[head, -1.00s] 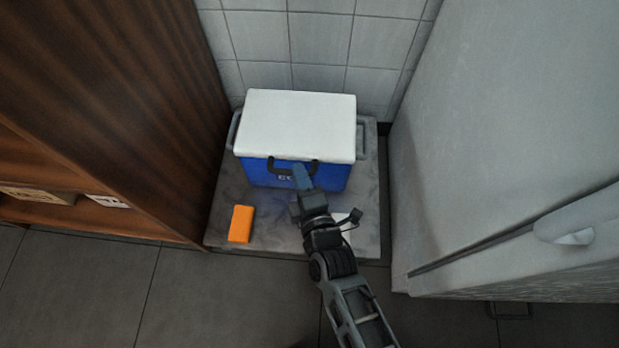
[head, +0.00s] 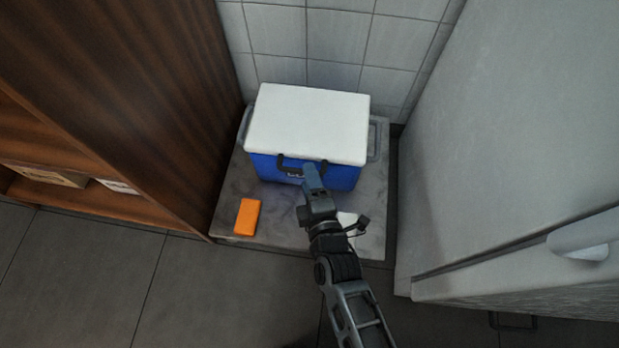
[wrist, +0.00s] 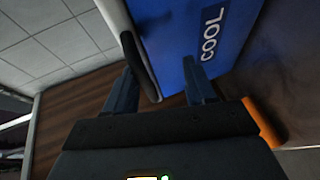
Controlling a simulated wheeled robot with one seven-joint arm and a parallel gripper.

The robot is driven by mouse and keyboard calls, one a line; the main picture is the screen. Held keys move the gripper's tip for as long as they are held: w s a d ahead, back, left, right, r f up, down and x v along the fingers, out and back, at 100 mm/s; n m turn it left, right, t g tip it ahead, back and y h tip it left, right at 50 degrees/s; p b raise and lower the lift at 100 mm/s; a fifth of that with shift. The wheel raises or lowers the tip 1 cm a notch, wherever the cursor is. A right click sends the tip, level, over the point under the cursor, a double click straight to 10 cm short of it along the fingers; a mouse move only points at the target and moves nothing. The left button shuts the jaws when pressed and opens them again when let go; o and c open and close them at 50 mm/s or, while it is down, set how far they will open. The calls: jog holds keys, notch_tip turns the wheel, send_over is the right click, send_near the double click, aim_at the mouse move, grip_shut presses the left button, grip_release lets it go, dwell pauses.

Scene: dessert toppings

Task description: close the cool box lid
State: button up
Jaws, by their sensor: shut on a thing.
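The cool box has a blue body (head: 340,178) and a white lid (head: 310,122). The lid lies over the top of the body; I cannot tell whether a small gap is left at its front edge. A dark handle (head: 284,165) loops at the front below the lid edge. My gripper (head: 311,174) is at this handle, in front of the box. In the wrist view the handle (wrist: 140,68) passes between my two fingers (wrist: 160,88), and the blue front with the word COOL (wrist: 211,36) is close behind. My gripper is shut on the handle.
The box stands on a grey slab (head: 232,195). An orange block (head: 247,216) lies at its front left, and a white item (head: 347,222) is partly hidden behind my arm. A wooden shelf unit (head: 130,110) stands left, a large pale cabinet (head: 500,140) right, a tiled wall (head: 335,50) behind.

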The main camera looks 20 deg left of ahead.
jog(key=p+v, duration=0.2)
jog(key=v, duration=0.5)
jog(key=shift+s+d, duration=0.2)
jog(key=shift+s, duration=0.05)
jog(key=s+d+r+m+t+h, duration=0.1)
jog(key=s+d+r+m+h, duration=0.15)
jog(key=s+d+m, duration=0.45)
jog(key=s+d+r+m+t+h, duration=0.1)
jog(key=s+d+r+m, duration=0.25)
jog(key=d, duration=0.55)
jog(key=s+d+r+m+h, duration=0.2)
jog(key=s+d+r+m, duration=0.35)
jog(key=r, duration=0.25)
jog(key=s+d+r+m+h, duration=0.3)
jog(key=s+d+r+m, duration=0.25)
jog(key=r, duration=0.25)
notch_tip(320, 180, up, 36)
jog(key=s+m+p, duration=0.2)
jog(key=p, duration=3)
jog(key=shift+s+d, duration=0.15)
jog(key=shift+d, duration=0.3)
